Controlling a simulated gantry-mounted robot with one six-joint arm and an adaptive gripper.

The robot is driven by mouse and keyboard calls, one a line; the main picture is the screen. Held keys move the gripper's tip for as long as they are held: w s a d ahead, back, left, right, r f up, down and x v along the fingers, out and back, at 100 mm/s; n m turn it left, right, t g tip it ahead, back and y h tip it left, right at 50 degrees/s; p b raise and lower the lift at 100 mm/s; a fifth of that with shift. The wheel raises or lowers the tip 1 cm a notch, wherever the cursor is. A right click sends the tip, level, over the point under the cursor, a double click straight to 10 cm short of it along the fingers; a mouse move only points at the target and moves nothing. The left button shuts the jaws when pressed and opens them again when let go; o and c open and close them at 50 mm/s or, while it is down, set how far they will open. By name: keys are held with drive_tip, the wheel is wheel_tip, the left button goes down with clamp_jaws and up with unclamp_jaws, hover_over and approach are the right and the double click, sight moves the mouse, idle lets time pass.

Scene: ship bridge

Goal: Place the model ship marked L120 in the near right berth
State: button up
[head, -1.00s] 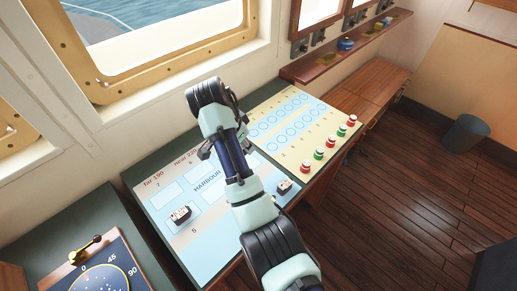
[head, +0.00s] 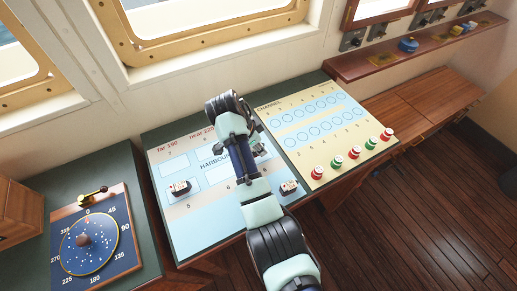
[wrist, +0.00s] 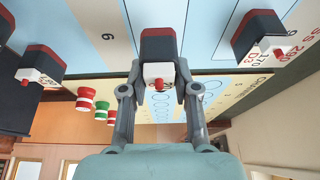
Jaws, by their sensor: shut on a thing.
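In the wrist view my gripper (wrist: 159,90) is shut on a model ship (wrist: 160,46) with a dark hull, a white block and a red funnel. No marking on it can be read. It is above the light blue harbour board (head: 215,228); I cannot tell whether it touches. The wrist view shows other ships at left (wrist: 40,62) and right (wrist: 262,35).
The cream channel panel (head: 325,118) lies right of the board, with several red and green buoys (head: 354,152) along its near edge. A compass-like dial panel (head: 90,240) is at left. The window wall (head: 200,85) rises behind. Much of the board's near left is bare.

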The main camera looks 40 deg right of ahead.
drive_tip(key=shift+f, duration=1.15)
drive_tip(key=shift+f, duration=0.2)
drive_tip(key=o, duration=1)
drive_tip(key=shift+r, duration=0.1)
